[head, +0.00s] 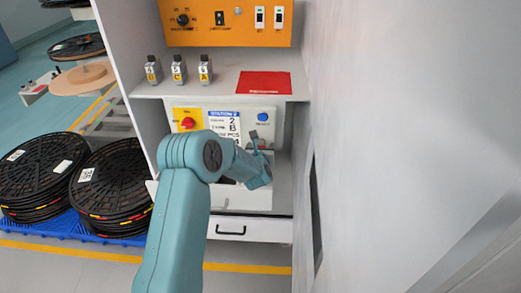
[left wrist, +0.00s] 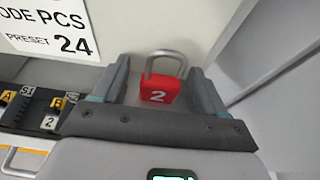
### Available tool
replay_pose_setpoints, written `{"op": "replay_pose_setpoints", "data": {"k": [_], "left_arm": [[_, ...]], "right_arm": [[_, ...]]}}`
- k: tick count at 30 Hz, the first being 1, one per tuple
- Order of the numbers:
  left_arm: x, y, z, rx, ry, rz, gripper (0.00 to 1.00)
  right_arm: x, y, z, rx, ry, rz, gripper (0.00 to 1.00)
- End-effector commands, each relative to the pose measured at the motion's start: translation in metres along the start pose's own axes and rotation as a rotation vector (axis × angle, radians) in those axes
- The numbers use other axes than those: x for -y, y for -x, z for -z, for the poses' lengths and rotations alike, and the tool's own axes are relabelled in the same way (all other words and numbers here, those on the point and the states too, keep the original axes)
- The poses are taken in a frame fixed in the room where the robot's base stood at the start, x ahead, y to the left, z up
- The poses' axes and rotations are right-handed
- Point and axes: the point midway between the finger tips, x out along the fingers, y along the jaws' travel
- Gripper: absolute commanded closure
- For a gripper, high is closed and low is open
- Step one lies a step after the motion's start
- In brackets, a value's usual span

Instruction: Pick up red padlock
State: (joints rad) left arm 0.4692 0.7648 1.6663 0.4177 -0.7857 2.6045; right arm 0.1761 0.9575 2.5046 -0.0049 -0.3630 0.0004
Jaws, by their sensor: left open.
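The red padlock (left wrist: 159,89) shows in the left wrist view, upright, with a white 2 on its body and a grey shackle on top. My left gripper (left wrist: 160,72) is open, with one finger on each side of the padlock and gaps visible on both sides. I cannot tell from this view whether the padlock is fully within the fingers' depth. In the head view my left gripper (head: 260,160) is at the station's lower bay; the padlock is not clearly visible there. My right gripper is not in view.
A white station panel (head: 225,119) with a red knob stands behind the gripper. Above it, a shelf (head: 225,88) bears three small tagged pieces (head: 179,70) and a red mat (head: 265,84). A drawer (head: 240,229) is below. A grey wall (head: 365,150) closes the right side.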

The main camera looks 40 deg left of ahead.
Motion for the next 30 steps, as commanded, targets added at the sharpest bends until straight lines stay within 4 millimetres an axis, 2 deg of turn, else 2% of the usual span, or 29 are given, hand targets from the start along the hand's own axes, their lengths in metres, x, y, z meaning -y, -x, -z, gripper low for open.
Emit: {"op": "replay_pose_setpoints", "data": {"k": [1, 6, 7, 20, 30], "left_arm": [[0.000, 0.000, 0.000, 0.000, 0.000, 0.000, 0.28], [0.000, 0.000, 0.000, 0.000, 0.000, 0.000, 0.83], [0.000, 0.000, 0.000, -0.001, 0.000, 0.000, 0.85], [0.000, 0.006, -0.004, 0.001, 0.001, 0.001, 0.85], [0.000, 0.026, -0.059, 0.004, 0.002, 0.000, 0.85]], "right_arm": [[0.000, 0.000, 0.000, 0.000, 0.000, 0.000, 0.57], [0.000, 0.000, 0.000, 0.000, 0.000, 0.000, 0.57], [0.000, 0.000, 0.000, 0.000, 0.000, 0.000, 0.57], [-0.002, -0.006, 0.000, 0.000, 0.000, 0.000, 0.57], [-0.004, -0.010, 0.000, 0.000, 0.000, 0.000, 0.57]]}}
